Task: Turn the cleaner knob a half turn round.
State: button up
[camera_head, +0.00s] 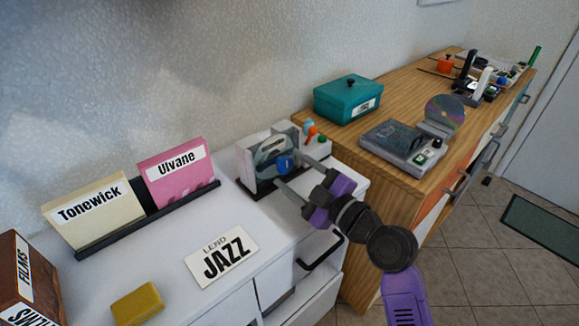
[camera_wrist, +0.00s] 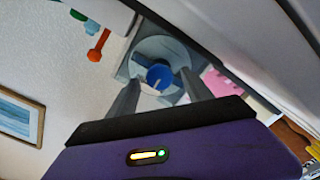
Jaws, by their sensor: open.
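The cleaner (camera_head: 252,167) is a grey and white unit at the right end of the white cabinet, with a clear disc-like front. Its blue round knob (camera_head: 285,163) is in the middle of that front and shows a pale mark in the wrist view (camera_wrist: 159,77). My gripper (camera_head: 286,168) is open, with its fingers pointing at the cleaner. In the wrist view the fingertips (camera_wrist: 160,80) stand on either side of the knob, with gaps at both sides. The exact distance from the tips to the knob is hard to tell.
Orange, green and blue small controls (camera_head: 312,132) are close to the right of the cleaner. A teal box (camera_head: 345,98) and a disc player (camera_head: 398,148) stand on the wooden cabinet. A JAZZ card (camera_head: 222,255), yellow block (camera_head: 137,303) and sleeve rack (camera_head: 150,220) lie to the left.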

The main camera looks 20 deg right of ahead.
jog(key=shift+w+a, duration=0.2)
jog(key=shift+w, duration=0.5)
grip_shut()
